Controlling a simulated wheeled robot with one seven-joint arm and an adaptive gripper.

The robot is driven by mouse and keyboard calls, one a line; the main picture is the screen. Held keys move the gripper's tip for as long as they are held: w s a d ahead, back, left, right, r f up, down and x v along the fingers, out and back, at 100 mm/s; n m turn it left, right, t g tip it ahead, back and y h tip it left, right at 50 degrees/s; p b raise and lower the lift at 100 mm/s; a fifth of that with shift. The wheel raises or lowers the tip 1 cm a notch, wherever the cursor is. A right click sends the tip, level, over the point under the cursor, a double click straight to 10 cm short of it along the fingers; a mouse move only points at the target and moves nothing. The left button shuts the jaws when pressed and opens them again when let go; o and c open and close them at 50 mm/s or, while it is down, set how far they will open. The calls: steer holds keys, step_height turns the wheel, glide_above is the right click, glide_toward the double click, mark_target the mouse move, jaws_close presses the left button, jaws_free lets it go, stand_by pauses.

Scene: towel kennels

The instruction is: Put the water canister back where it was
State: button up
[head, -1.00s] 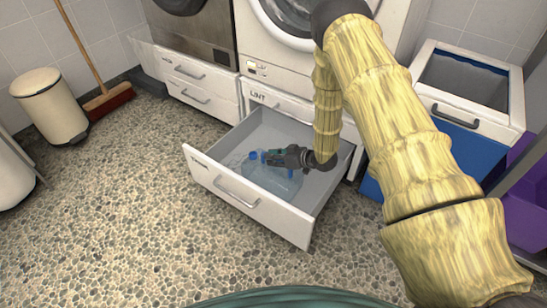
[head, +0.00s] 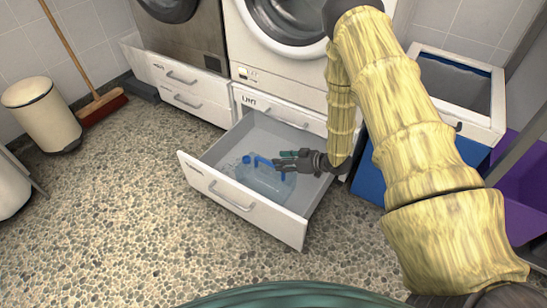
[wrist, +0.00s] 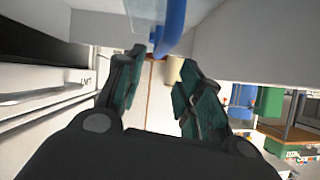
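The water canister (head: 268,183) is clear and bluish, with a blue cap (head: 247,159) and a blue handle (head: 264,162). It rests inside the open lower drawer (head: 240,196). My gripper (head: 280,160) is over the drawer, just right of the handle. In the wrist view my gripper (wrist: 165,75) has its two fingers spread with nothing between them. The blue handle (wrist: 173,25) shows just beyond the fingertips, with part of the clear canister body (wrist: 95,5) beside it. Whether a fingertip touches the handle is unclear.
Washing machines (head: 285,35) stand behind the drawer. A blue and white bin (head: 445,135) and a purple container (head: 522,190) are at the right. A cream pedal bin (head: 42,112) and a broom (head: 100,105) are at the left. The pebbled floor in front is clear.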

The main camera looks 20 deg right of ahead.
steer(key=shift+p+v, duration=0.5)
steer(key=shift+v, duration=1.3)
steer(key=shift+c, duration=0.4)
